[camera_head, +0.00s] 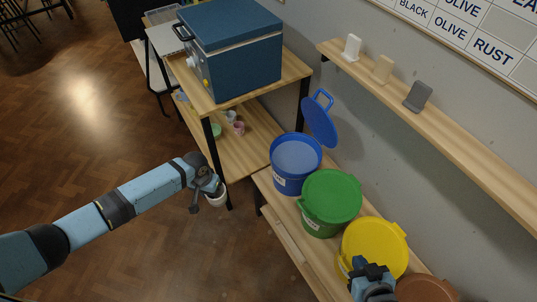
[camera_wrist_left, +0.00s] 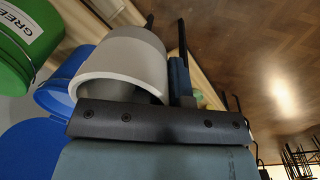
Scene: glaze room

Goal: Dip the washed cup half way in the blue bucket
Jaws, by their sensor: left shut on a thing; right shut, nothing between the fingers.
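The washed cup (camera_head: 217,200) is whitish and hangs over the floor, left of the bench with the buckets. My left gripper (camera_head: 207,191) is shut on it; the gripper partly hides it. In the left wrist view the cup (camera_wrist_left: 122,66) fills the middle, with a pale band and a greyer part beyond. The blue bucket (camera_head: 283,182) stands open on the bench, right of and beyond the cup, with pale blue liquid inside. The cup is apart from it. Part of the bucket also shows in the left wrist view (camera_wrist_left: 57,92). My right gripper (camera_head: 369,272) is shut and empty above the yellow bucket.
The blue lid (camera_head: 319,123) leans up behind the blue bucket. The green bucket (camera_head: 329,203) and yellow bucket (camera_head: 374,246) are lidded, with a brown one (camera_head: 424,289) nearest. A blue kiln-like box (camera_head: 232,58) stands on a wooden table. A wall shelf (camera_head: 455,122) holds tiles. Open floor lies left.

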